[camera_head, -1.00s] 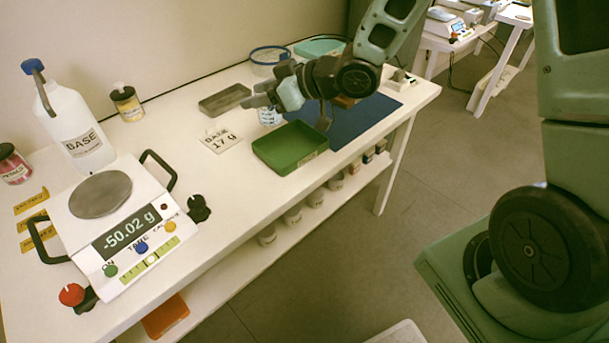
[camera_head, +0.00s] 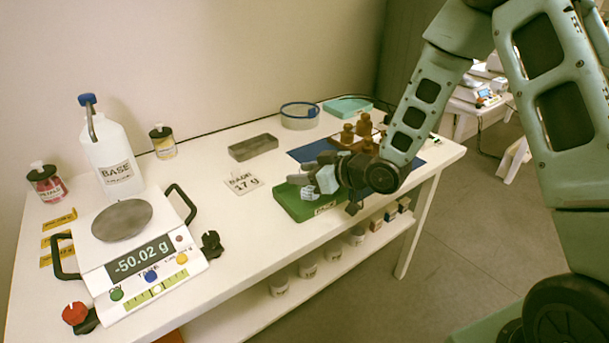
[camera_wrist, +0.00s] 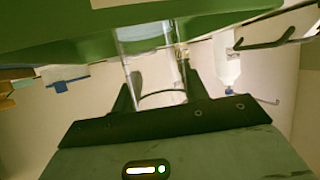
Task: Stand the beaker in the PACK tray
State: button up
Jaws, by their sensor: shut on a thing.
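The clear glass beaker (camera_head: 310,193) is held between the fingers of my gripper (camera_head: 306,178), which is shut on it. The beaker is low over or inside the green tray (camera_head: 288,206), which has a small label on its front wall, too small to read. In the wrist view the beaker (camera_wrist: 150,62) is see-through between my two dark fingers, and its far end overlaps the green tray (camera_wrist: 75,50). I cannot tell whether the beaker touches the tray floor. My gripper hides much of the tray's inside.
A scale (camera_head: 140,260) reading -50.02 g and a BASE bottle (camera_head: 112,160) stand at left. A grey tray (camera_head: 253,147), a "17 g" card (camera_head: 243,184) and a round clear dish (camera_head: 300,116) lie behind. Brass weights (camera_head: 363,125) stand near the blue mat (camera_head: 432,155).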

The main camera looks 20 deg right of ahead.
jog(key=shift+f, duration=0.2)
jog(key=o, duration=1)
jog(key=shift+r, duration=0.1)
